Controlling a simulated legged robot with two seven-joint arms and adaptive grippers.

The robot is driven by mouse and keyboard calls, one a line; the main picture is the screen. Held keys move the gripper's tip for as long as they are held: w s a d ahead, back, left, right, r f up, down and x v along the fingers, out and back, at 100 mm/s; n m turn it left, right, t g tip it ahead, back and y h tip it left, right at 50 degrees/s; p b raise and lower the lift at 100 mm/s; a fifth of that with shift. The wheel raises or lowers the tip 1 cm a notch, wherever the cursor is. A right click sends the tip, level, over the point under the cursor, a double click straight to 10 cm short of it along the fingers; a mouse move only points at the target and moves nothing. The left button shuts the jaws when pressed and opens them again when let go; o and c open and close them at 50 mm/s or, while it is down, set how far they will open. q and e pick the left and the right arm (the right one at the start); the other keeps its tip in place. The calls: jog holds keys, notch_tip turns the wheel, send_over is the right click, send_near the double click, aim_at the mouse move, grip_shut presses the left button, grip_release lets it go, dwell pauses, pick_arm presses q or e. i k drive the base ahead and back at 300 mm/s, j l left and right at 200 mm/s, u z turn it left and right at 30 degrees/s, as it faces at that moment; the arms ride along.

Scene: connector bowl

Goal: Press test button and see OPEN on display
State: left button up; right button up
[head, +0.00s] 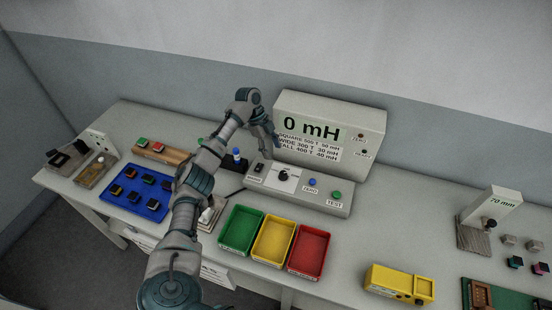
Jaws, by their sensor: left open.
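A grey meter (362,119) stands at the back of the bench, and its display (311,128) reads "0 mH". Smaller lines about SQUARE, WIDE and TALL are below the reading. On the low panel in front, the green test button (336,195) sits above its TEST label. The blue zero button (312,182) is to its left. My left gripper (271,146) is open, in front of the display's left part and above the panel's left end. It is apart from the test button, left of and above it in the picture. My right gripper is out of view.
A dark knob (283,175) and a power switch (258,168) are on the panel's left part. Green (224,246), yellow (256,253) and red (290,265) bins stand in front. A blue tray (118,200) of dark parts lies left. A yellow device (398,284) is at front right.

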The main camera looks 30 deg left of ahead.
aim_at(336, 195)
jog(key=k, duration=1.5)
